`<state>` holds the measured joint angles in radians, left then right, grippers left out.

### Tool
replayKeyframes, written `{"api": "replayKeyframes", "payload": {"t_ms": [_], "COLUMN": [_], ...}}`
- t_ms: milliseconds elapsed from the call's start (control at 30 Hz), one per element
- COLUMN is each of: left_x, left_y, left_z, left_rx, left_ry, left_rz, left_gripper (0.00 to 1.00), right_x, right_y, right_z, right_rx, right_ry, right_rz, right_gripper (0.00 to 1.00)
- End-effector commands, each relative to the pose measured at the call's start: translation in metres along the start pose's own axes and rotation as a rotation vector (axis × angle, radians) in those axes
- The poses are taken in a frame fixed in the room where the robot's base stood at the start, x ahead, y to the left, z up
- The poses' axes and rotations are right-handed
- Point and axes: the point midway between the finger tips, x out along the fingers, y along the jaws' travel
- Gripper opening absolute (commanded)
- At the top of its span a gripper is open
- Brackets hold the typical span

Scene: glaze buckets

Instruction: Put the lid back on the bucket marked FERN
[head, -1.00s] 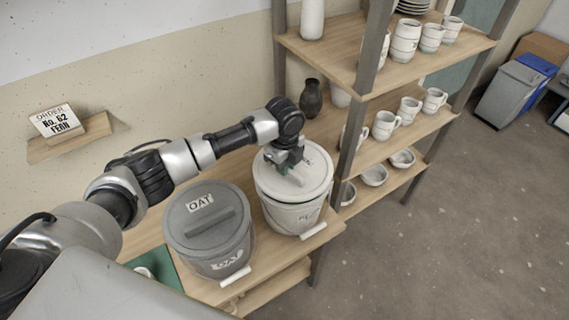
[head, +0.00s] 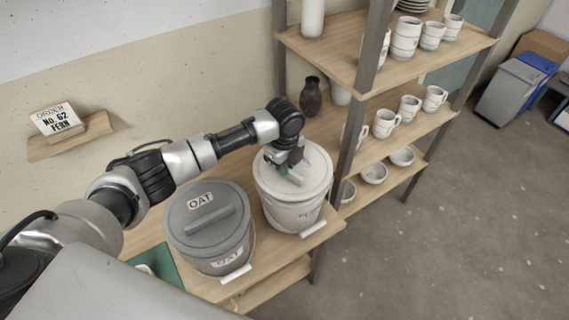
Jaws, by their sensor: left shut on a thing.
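The pale bucket (head: 290,217) stands at the right end of the wooden bench, with a partly legible label that seems to begin with F. A round white lid (head: 318,172) covers its top and looks level and centred; I cannot tell whether it is fully seated. My left gripper (head: 287,170) is over the lid, shut on its handle, which the fingers partly hide. A grey bucket marked OAT (head: 240,240) stands to the left with its grey lid (head: 182,228) on. My right gripper is out of view.
A shelf unit (head: 348,190) with mugs and bowls stands close to the right of the pale bucket. A dark vase (head: 311,97) is behind it.

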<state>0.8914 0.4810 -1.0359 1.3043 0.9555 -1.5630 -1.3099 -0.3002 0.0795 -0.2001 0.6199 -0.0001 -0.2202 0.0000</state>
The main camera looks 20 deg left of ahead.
Motion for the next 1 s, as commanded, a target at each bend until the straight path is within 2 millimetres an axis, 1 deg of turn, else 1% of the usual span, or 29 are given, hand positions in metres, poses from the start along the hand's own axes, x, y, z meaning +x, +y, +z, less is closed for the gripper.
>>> {"api": "replayKeyframes", "payload": {"t_ms": [267, 600, 1000], "left_x": [0.0006, 0.0060, 0.0060], "left_y": [0.0000, 0.0002, 0.0001], "left_z": [-0.0002, -0.0005, -0.0005], "left_rx": [0.000, 0.001, 0.001], "left_ry": [0.000, 0.000, 0.000], "left_rz": [0.000, 0.000, 0.000], "left_gripper": [0.00, 0.00, 0.00], "right_x": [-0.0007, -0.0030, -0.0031], "right_y": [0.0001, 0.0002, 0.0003], "right_z": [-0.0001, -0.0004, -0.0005], "right_rx": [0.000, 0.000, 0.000], "right_ry": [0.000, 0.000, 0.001], "right_rz": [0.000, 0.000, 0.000], "right_gripper": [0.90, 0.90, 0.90]}}
